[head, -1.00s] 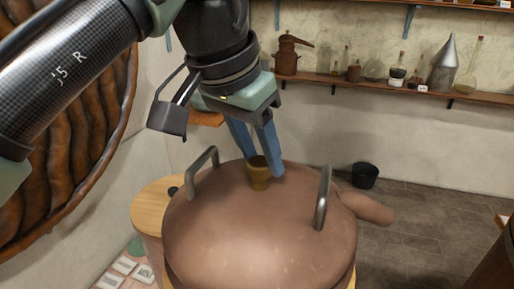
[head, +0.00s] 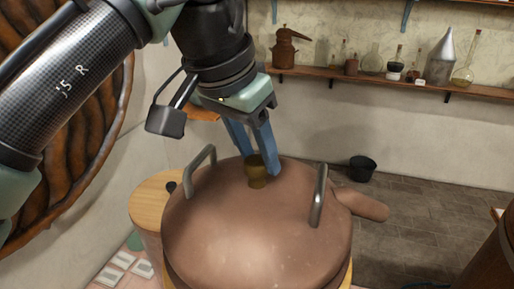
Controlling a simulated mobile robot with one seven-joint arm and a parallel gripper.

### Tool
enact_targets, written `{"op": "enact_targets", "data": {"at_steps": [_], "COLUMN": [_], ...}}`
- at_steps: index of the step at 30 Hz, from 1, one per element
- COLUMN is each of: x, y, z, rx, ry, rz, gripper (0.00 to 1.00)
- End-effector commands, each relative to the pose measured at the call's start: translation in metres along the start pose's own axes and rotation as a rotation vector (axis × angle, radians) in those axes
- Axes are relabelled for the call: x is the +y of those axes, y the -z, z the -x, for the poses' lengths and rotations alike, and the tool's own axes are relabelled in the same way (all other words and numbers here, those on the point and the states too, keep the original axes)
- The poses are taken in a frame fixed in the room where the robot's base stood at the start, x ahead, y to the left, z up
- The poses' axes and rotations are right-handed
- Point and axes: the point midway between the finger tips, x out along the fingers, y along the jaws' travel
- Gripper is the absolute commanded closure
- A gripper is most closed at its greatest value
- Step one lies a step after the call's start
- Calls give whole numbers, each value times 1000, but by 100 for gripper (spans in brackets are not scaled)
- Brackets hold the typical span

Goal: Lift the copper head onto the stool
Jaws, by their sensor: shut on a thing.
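The copper head (head: 255,235) is a large, round, domed vessel with two grey loop handles (head: 318,195), a brass knob (head: 257,172) on top and a stubby spout (head: 362,203) to the right. My gripper (head: 254,165) comes down from above, its blue fingers on either side of the knob and shut on it. A round light-wood top (head: 148,203), which looks like the stool, stands to the left behind the head and is partly hidden by it. What lies under the head is mostly hidden; a yellowish edge shows at its lower right.
A wall shelf (head: 345,76) with bottles and a copper pot (head: 286,48) runs along the back. A black bucket (head: 362,168) stands on the floor (head: 420,220). A dark barrel-like thing (head: 495,260) is at the right edge. Pale cards (head: 122,262) lie at lower left.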

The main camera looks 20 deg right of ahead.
Motion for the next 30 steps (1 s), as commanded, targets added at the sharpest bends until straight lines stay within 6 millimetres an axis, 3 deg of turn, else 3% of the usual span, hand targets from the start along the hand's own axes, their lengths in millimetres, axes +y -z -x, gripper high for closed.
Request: {"op": "enact_targets", "data": {"at_steps": [15, 30], "x": [0, 0], "y": [2, -4], "z": [3, -11], "rx": [7, 6], "ry": [2, 1], "rz": [-1, -2], "gripper": [100, 100]}}
